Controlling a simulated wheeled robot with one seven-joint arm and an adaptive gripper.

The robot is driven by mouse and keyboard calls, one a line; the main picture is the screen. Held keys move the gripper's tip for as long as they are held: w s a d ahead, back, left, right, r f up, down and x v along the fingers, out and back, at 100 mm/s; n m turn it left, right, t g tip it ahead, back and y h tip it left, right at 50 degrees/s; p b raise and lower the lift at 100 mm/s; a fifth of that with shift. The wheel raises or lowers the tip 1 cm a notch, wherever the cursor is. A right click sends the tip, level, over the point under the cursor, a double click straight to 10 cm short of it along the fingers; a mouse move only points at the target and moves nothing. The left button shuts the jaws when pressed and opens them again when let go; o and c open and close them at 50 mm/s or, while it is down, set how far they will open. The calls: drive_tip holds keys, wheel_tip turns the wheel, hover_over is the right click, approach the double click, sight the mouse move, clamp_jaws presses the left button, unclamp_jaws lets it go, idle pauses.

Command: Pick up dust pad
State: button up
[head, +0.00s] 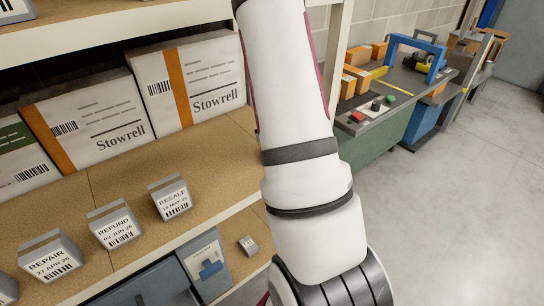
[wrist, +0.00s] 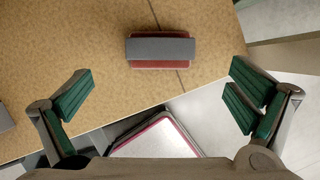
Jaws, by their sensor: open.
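A small oblong pad with a grey top and dark red edges (wrist: 160,48), which looks like the dust pad, lies on the tan shelf board in the wrist view. I cannot make it out in the head view, where my arm covers part of the shelf. My gripper (wrist: 164,92) is open and empty, its green-padded fingers spread wide to the left and right. In the picture the pad is above the gap between the fingers, apart from both.
The shelf board (head: 120,185) bears small boxes marked REPAIR (head: 50,257), REFUND (head: 115,223) and RESALE (head: 170,197). Large Stowrell cartons (head: 190,82) stand behind them. A red-edged pale item (wrist: 155,138) sits beyond the shelf's edge. A cluttered bench (head: 385,110) stands right.

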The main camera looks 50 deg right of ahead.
drive_tip(key=b+x, duration=0.1)
drive_tip(key=x, duration=0.7)
drive_tip(key=shift+w+d+f+b, duration=0.15)
drive_tip(key=shift+f+b, duration=0.15)
drive_tip(key=shift+f, duration=0.05)
drive_tip(key=c, duration=1.3)
drive_tip(key=shift+r+p, duration=0.3)
drive_tip(key=shift+r, duration=0.55)
wheel_tip(320, 180, up, 2)
drive_tip(key=shift+r+p, duration=0.1)
drive_tip(key=shift+p, duration=0.2)
drive_tip(key=s+a+b, duration=0.1)
drive_tip(key=s+a, duration=0.1)
drive_tip(key=s, duration=0.2)
drive_tip(key=s+a+b, duration=0.2)
drive_tip(key=s+a, duration=0.1)
drive_tip(key=s, duration=0.2)
drive_tip(key=s+a+r+b, duration=0.1)
drive_tip(key=s+a, duration=0.2)
drive_tip(key=s, duration=0.1)
drive_tip(key=shift+s+a+b, duration=0.15)
drive_tip(key=shift+s+b, duration=0.25)
